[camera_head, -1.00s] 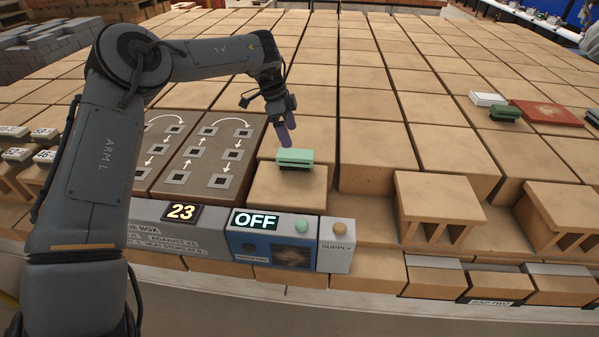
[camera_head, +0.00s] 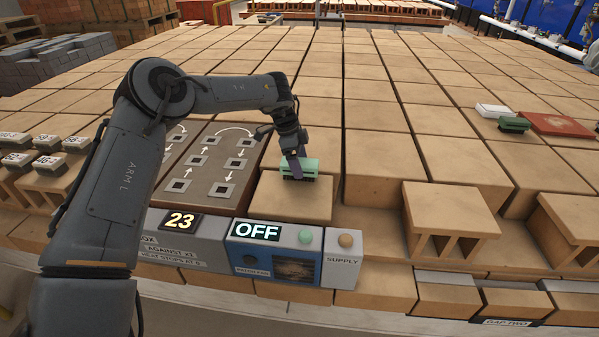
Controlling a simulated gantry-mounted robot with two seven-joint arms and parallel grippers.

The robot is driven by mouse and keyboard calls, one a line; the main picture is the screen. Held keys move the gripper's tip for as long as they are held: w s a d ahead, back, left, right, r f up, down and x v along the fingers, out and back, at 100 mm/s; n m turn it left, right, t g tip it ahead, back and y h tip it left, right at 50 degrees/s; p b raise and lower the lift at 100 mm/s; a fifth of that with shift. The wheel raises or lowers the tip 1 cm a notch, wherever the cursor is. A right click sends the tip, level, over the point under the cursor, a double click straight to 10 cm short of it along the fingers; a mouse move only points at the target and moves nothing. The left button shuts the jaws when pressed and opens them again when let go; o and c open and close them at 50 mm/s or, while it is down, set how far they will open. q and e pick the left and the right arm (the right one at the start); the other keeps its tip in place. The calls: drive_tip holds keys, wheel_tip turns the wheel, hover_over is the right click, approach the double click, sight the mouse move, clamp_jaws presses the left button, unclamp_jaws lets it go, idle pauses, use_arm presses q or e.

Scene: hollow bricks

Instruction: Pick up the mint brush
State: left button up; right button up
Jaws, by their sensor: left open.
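The mint brush (camera_head: 312,166) lies on top of a tan brick (camera_head: 291,197) behind the control box. It is a small mint-green block with a dark underside. My left gripper (camera_head: 295,172) comes down from above, with its purple-grey fingers at the brush's left part, overlapping it in the picture. The jaws are open. I cannot tell whether the fingers touch the brush, and they hide part of it. My right gripper is not in view.
A control box (camera_head: 275,248) reading 23 and OFF stands in front of the brick. A board with arrows (camera_head: 212,165) lies to the left. A dark green brush (camera_head: 514,124), a white block (camera_head: 493,110) and a red slab (camera_head: 556,124) lie at the right. Tan bricks fill the surface.

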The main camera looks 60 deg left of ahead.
use_arm(q)
drive_tip(key=shift+x, duration=1.35)
drive_tip(key=shift+f+b, duration=0.2)
drive_tip(key=shift+b, duration=0.15)
drive_tip(key=c, duration=1.1)
